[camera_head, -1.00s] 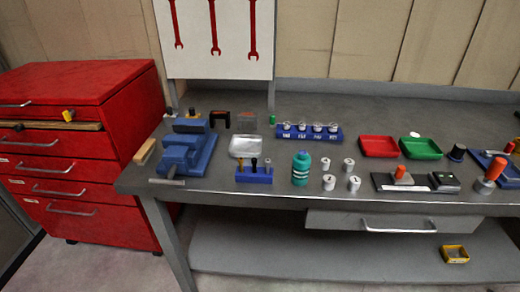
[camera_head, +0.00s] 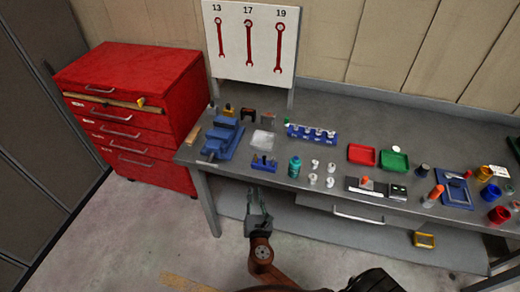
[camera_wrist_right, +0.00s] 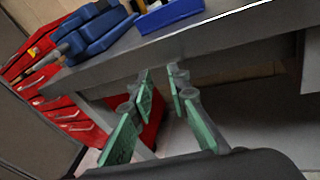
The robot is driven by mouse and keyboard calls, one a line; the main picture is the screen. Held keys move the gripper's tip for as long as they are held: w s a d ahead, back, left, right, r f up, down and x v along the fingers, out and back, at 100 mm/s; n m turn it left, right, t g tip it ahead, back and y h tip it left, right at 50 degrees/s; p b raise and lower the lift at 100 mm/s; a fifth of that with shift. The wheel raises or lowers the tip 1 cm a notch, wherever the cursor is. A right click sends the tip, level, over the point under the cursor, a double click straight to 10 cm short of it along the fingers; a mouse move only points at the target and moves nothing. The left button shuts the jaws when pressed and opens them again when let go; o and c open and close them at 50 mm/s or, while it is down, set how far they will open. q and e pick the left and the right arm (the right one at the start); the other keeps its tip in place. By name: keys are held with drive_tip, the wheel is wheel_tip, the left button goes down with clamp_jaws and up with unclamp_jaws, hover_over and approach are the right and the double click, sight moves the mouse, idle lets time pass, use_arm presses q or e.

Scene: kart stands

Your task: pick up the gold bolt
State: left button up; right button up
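I cannot pick out the gold bolt with certainty. A small yellow-gold piece (camera_head: 140,102) sits at the top drawer of the red cabinet, too small to identify. A pale tray (camera_head: 262,141) lies on the bench, its contents unclear. My right gripper (camera_head: 258,196) is in front of the bench's front edge, below the small blue holder (camera_head: 263,164). In the right wrist view my right gripper (camera_wrist_right: 161,74) is open, with nothing between its green-padded fingers. The blue holder (camera_wrist_right: 170,15) and the blue vise (camera_wrist_right: 92,30) are beyond it there. My left gripper is not in view.
The grey bench top (camera_head: 330,103) has a blue socket rack (camera_head: 312,135), a teal bottle (camera_head: 294,167), several white cylinders, a red tray (camera_head: 361,155) and a green tray (camera_head: 394,160). The red cabinet (camera_head: 130,75) stands left. A lower shelf (camera_head: 335,225) lies under the bench.

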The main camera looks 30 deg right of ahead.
drive_tip(key=n+h+p, duration=0.1)
drive_tip(key=h+p, duration=0.1)
approach(256, 159)
drive_tip(key=x, duration=0.8)
drive_tip(key=shift+f+b, duration=0.1)
drive_tip(key=shift+b, duration=0.25)
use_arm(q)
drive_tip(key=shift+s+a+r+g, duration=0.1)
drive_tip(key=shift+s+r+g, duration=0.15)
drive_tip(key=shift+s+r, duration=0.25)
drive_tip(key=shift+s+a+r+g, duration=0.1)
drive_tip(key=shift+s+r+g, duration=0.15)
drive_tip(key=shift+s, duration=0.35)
use_arm(e)
drive_tip(key=shift+c, duration=0.4)
clamp_jaws()
